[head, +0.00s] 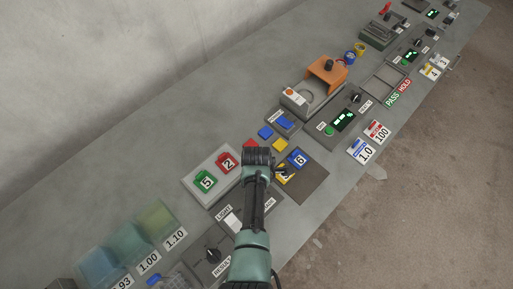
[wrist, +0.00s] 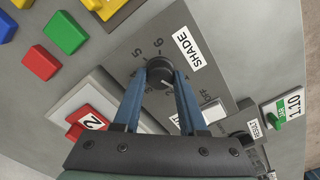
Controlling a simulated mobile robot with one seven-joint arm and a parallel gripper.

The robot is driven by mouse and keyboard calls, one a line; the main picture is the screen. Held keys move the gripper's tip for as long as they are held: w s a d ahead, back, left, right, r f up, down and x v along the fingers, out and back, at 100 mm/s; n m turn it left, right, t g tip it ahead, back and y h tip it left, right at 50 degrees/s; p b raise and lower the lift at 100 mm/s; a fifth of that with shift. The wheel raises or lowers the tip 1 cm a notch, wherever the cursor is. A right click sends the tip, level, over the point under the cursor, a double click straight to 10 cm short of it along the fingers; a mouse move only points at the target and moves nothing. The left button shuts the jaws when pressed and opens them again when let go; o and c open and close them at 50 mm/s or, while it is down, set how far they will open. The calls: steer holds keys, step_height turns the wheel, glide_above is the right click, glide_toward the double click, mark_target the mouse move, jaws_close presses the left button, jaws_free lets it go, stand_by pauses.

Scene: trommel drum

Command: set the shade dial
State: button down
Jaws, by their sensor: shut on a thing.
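The shade dial (wrist: 159,74) is a round black knob on a grey panel in the wrist view. Printed numbers, among them 5 and 6, ring it, and a white SHADE label (wrist: 187,48) sits beside it. My gripper (wrist: 160,72) has its two blue fingers shut on opposite sides of the knob. The fingers hide some of the numbers, and I cannot clearly tell which one the knob points at. In the head view my gripper (head: 257,156) is over the bench, and my arm hides the dial and part of its label.
A white tray (head: 193,193) with green 5 and red 2 pieces lies left of my gripper. A dark mat (head: 311,186) with a blue 6 piece lies right. Loose coloured blocks (wrist: 65,32) are close by. A white switch (wrist: 213,110) sits near my right finger.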

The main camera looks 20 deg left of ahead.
steer(key=shift+n, duration=1.1)
steer(key=shift+c, duration=2.2)
jaws_free()
step_height(320, 180, up, 13)
